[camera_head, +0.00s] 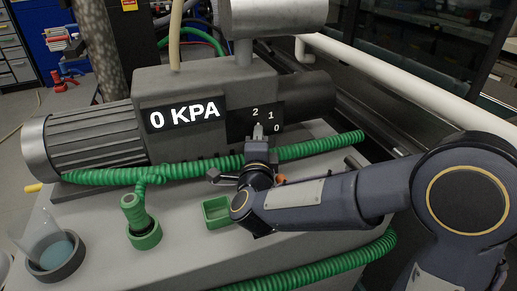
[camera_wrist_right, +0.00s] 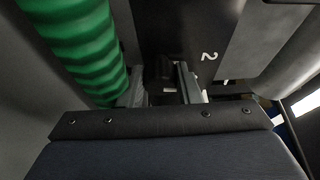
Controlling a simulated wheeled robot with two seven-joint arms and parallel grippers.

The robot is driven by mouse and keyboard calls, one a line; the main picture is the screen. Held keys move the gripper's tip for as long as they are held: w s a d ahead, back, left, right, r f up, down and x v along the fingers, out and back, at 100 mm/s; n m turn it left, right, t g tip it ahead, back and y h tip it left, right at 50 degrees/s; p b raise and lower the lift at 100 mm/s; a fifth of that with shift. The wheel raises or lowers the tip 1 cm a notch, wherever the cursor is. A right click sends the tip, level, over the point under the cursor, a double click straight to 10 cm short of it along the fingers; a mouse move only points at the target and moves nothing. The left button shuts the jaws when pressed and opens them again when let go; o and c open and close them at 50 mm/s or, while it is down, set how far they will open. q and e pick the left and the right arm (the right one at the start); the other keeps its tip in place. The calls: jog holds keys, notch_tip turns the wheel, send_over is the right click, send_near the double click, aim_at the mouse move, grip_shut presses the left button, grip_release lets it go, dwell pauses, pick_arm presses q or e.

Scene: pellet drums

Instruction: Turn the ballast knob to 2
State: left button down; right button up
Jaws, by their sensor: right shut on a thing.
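The pump (camera_head: 190,80) stands on a grey bench with a dial panel (camera_head: 280,112) on its side. The panel carries the marks 2, 1 and 0 in an arc; the 2 also shows in the right wrist view (camera_wrist_right: 209,56). My right gripper (camera_head: 258,131) is at the panel just below the 2, shut on the ballast knob. The knob is mostly covered by the fingers in the head view; a dark part of it (camera_wrist_right: 160,70) shows between the fingers in the wrist view. I cannot tell which mark it points at. My left gripper is out of view.
The display (camera_head: 183,115) reads 0 KPA. A green ribbed hose (camera_head: 205,168) runs along the bench below the panel and fills the left of the wrist view. A green tray (camera_head: 217,212), a green fitting (camera_head: 141,220) and a clear vessel (camera_head: 52,250) stand in front.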

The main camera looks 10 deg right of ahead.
jog(key=shift+f+n+t+b, duration=0.2)
jog(key=shift+n+t+b, duration=0.1)
jog(key=shift+n+b, duration=0.55)
jog(key=shift+n, duration=0.25)
jog(key=o, duration=1)
jog(key=shift+r, duration=0.1)
jog(key=shift+c, duration=0.2)
jog(key=v, duration=0.8)
